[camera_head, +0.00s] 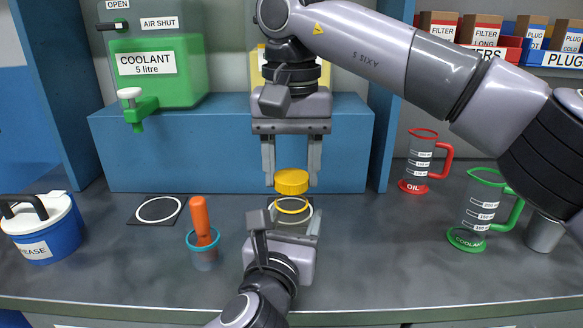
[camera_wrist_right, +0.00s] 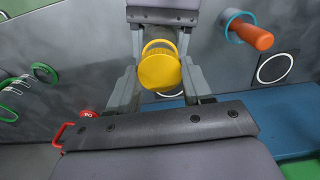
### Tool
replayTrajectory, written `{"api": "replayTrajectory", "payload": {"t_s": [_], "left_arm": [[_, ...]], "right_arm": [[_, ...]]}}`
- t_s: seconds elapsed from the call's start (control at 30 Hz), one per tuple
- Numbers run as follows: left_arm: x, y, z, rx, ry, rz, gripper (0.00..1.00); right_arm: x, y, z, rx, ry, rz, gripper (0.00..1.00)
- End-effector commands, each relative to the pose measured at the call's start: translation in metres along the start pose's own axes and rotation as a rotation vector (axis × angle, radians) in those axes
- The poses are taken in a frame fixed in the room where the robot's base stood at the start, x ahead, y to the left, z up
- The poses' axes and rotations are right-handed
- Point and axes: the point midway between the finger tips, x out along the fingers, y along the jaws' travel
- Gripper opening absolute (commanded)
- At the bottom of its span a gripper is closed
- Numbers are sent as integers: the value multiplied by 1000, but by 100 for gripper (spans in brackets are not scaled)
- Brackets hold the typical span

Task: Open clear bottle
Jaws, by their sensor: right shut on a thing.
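The yellow cap (camera_head: 291,181) is between the fingers of my right gripper (camera_head: 291,178), which points down and is shut on it. In the right wrist view the cap (camera_wrist_right: 159,72) also sits between the two fingers. The clear bottle's yellow rim (camera_head: 292,207) shows just below the cap as an open ring, with a gap between them. The bottle's see-through body is hard to make out. My left gripper (camera_head: 288,225) reaches in from the front, with its fingers on both sides of the bottle below the rim. It also shows in the right wrist view (camera_wrist_right: 160,40).
A cup (camera_head: 205,256) with an orange-handled tool and a blue grease tub (camera_head: 40,240) stand left. The red oil jug (camera_head: 418,165) and green coolant jug (camera_head: 478,215) stand right. A blue raised block (camera_head: 150,160) bounds the back. The front bench strip is clear.

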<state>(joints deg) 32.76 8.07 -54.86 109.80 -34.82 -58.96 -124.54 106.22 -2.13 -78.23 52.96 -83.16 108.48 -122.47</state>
Motion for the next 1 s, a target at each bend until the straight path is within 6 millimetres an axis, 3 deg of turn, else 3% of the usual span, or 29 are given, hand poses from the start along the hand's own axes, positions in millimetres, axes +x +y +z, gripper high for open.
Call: {"api": "replayTrajectory", "payload": {"t_s": [0.17,0.5,0.73,0.77,0.8,0.83,0.87,1.0], "left_arm": [[0,0,-1,1,3,1,0],[0,0,-1,1,3,1,0],[0,0,-1,1,3,1,0],[0,0,-1,1,2,1,64],[0,0,-1,1,2,1,77],[0,0,-1,1,2,1,87],[0,0,-1,1,2,1,91],[0,0,-1,1,1,0,91]], "right_arm": [[-2,0,0,0,1,0,14],[-38,0,0,1,1,-1,14],[-40,0,0,-1,-1,0,14],[-40,0,0,0,-1,0,14],[-40,0,0,0,-1,0,14],[-40,0,0,0,-1,0,14],[-40,0,0,0,-1,0,14],[-40,0,0,0,0,0,14]]}}
